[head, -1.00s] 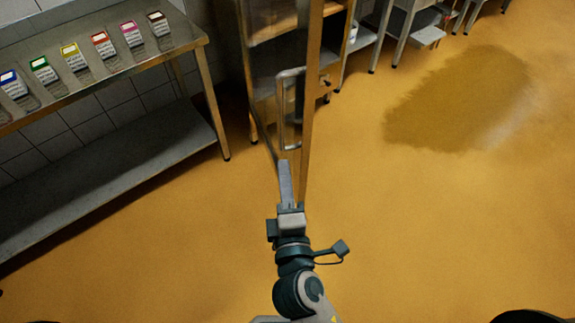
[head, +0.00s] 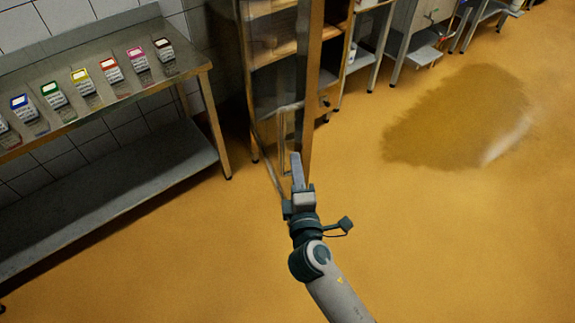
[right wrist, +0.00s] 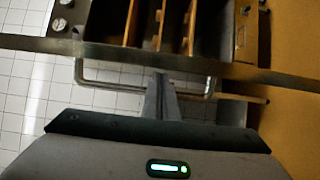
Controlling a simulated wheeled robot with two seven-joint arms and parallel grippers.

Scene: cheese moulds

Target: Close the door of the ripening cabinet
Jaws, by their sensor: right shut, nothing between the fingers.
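The ripening cabinet (head: 335,50) stands at the back centre in the head view, with wooden shelves inside. Its glazed door (head: 268,115) stands open toward me, with a looped metal handle (head: 282,130). In the right wrist view, the door's edge (right wrist: 220,69) crosses the picture and the handle (right wrist: 110,86) lies just below it. My right gripper (head: 296,157) is shut and empty, its fingertips at the lower part of the handle in the head view. The fingers (right wrist: 161,98) overlap the handle in the wrist view; I cannot tell whether they touch it. My left gripper is out of view.
A steel bench (head: 150,95) with several coloured-label blocks stands at the left, with a low shelf (head: 120,190). More steel tables (head: 410,35) stand at the back right. A wet patch (head: 455,115) marks the open floor.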

